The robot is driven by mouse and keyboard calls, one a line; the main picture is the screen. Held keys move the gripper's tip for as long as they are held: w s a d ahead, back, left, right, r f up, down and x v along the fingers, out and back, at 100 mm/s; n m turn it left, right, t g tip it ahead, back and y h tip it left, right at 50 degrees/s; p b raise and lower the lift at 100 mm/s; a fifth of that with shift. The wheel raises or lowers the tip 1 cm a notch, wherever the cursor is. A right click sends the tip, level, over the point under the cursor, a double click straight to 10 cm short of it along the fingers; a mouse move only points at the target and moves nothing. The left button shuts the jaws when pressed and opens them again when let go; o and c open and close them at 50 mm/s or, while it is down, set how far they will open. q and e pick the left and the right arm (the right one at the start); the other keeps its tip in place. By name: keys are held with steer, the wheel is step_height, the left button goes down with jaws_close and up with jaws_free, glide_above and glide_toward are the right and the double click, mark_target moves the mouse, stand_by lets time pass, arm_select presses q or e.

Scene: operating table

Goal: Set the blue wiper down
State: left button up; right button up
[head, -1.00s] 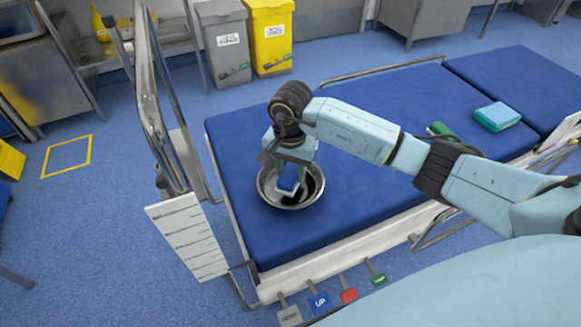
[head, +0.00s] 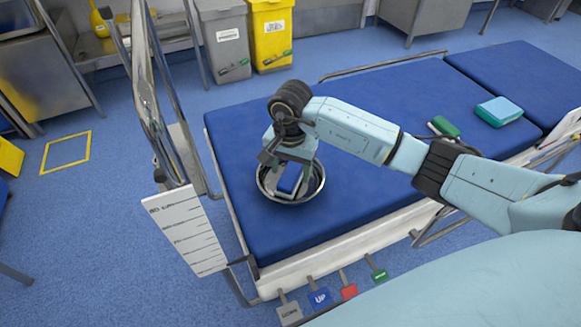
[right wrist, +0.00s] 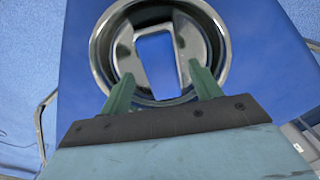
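The blue wiper (head: 289,183) is in the round metal bowl (head: 318,188), under my right gripper (head: 287,174). In the right wrist view the wiper (right wrist: 156,62) shows as a blue block with a pale edge inside the bowl (right wrist: 101,48). The green fingers of my right gripper (right wrist: 160,82) are spread, one on each side of the wiper, with gaps between them and it. The gripper is open and low over the bowl. The wiper's underside is hidden. My left gripper is not in view.
The bowl stands on the blue operating table (head: 375,205). A green-topped item (head: 443,127) and a teal and blue block (head: 499,111) lie farther right on the table. A metal rail and a white scale board (head: 187,230) stand at the left end.

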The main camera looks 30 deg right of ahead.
mark_target(291, 175)
stand_by(0.5)
step_height(291, 175, up, 7)
steer(key=p, duration=0.5)
steer(key=shift+r, duration=0.1)
